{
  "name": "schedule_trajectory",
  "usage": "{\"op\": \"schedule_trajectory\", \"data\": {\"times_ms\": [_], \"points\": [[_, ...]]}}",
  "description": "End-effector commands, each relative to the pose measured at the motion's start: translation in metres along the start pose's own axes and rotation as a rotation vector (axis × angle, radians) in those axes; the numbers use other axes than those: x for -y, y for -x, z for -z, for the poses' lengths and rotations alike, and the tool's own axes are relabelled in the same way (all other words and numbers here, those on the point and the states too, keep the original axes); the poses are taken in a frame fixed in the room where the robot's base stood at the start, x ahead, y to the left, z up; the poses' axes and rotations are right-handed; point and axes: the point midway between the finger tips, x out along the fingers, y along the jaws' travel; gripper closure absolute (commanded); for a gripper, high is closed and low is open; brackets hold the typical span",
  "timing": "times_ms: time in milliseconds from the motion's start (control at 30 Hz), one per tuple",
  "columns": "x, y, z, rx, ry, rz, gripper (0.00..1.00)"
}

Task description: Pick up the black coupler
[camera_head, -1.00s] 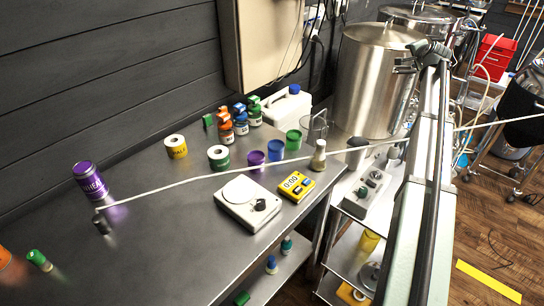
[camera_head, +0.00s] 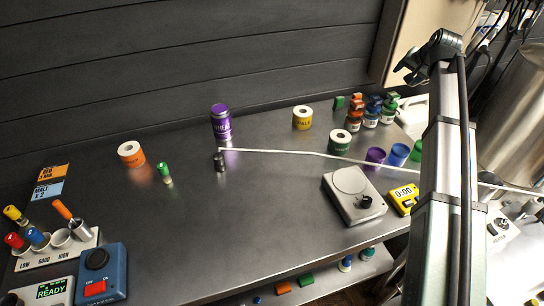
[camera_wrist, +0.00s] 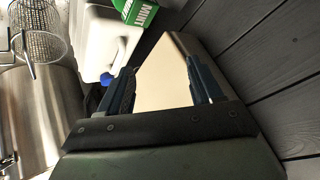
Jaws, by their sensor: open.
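The black coupler (camera_head: 219,162) is a small dark upright cylinder on the metal bench, just in front of the purple can (camera_head: 221,122) in the head view. A thin white line (camera_head: 300,153) runs across the bench from the right and ends at its top; I cannot tell whether they are joined. My gripper (camera_head: 402,73) is raised at the upper right, well away from the coupler. In the wrist view my gripper (camera_wrist: 162,88) has its two blue-black fingers apart, with nothing between them but a pale surface behind. The coupler does not show in the wrist view.
A white scale (camera_head: 354,195), yellow timer (camera_head: 403,199) and several jars and cups stand to the right. A rack and devices fill the lower left. The bench centre is clear.

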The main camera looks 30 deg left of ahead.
Motion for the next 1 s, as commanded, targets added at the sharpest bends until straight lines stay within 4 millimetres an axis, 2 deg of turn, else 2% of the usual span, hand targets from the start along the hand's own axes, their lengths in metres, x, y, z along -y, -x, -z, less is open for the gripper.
{"op": "schedule_trajectory", "data": {"times_ms": [33, 100, 300, 500, 700, 1000], "points": [[0.026, -0.003, -0.018, 0.034, 0.050, 0.007, 0.35], [0.057, -0.005, -0.039, 0.078, 0.117, 0.014, 0.35], [0.136, -0.005, -0.106, 0.201, 0.312, 0.032, 0.35], [0.207, 0.005, -0.177, 0.319, 0.510, 0.051, 0.35], [0.268, 0.023, -0.250, 0.429, 0.709, 0.071, 0.35], [0.339, 0.066, -0.361, 0.586, 1.011, 0.099, 0.35]]}}
